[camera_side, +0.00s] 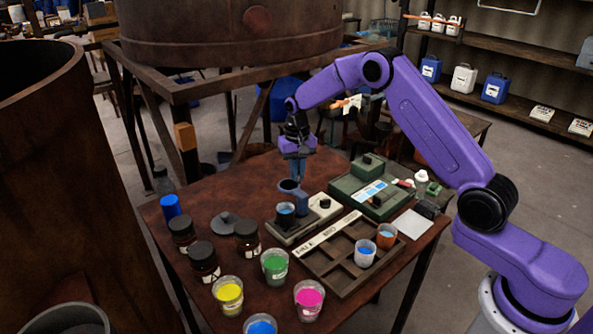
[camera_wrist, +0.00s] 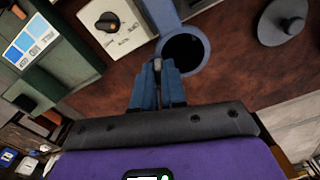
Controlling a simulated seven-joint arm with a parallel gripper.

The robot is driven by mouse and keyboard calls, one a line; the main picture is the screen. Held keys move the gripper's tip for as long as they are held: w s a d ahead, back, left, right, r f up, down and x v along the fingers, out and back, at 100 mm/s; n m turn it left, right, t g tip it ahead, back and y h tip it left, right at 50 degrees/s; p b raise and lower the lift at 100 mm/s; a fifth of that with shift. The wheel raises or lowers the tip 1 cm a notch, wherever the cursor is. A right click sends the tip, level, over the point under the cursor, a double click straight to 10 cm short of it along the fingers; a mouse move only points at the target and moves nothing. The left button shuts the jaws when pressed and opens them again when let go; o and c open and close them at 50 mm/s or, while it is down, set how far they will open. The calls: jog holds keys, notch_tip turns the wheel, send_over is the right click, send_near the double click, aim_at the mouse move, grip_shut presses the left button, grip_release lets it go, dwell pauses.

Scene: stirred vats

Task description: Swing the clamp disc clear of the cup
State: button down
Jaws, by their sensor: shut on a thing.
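The clamp disc (camera_side: 290,186) is a blue-grey ring-shaped piece with a dark middle, on a post of the same colour. It sits above the cup (camera_side: 285,209), which holds blue liquid and stands on the small grey stirrer base (camera_side: 306,222). In the side view the disc appears slightly behind the cup; I cannot tell the exact overlap. My gripper (camera_side: 298,174) points down over the disc. In the wrist view, my fingers (camera_wrist: 158,72) are shut on a small grey pin (camera_wrist: 158,62) beside the disc's rim (camera_wrist: 206,48). The cup is hidden there.
A green device (camera_side: 368,190) stands behind right of the stirrer, a wooden compartment tray (camera_side: 340,276) with two cups in front right. A loose grey lid (camera_side: 225,222), dark jars (camera_side: 203,257) and coloured cups (camera_side: 228,293) stand left and front. The table's back left is clear.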

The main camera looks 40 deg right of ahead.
jog(key=c, duration=1.2)
grip_release()
notch_tip(320, 180, up, 18)
jog(key=shift+f, duration=0.25)
jog(key=shift+s, duration=0.1)
jog(key=s+a+n, duration=0.4)
jog(key=s+a, duration=0.2)
jog(key=s, duration=0.4)
jog(key=s+a+n, duration=0.4)
jog(key=s+a, duration=0.1)
jog(key=s, duration=0.5)
jog(key=s+d+f+n, duration=0.1)
jog(key=s+d+n, duration=0.1)
jog(key=s, duration=0.6)
jog(key=s+d+f+n, duration=0.2)
jog(key=s+n, duration=0.1)
jog(key=s, duration=0.5)
jog(key=s+d+f+n, duration=0.1)
jog(key=s+d+n, duration=0.1)
jog(key=s, duration=0.6)
jog(key=shift+d+f+n, duration=0.3)
jog(key=shift+f+n, duration=0.1)
jog(key=shift+n, duration=0.3)
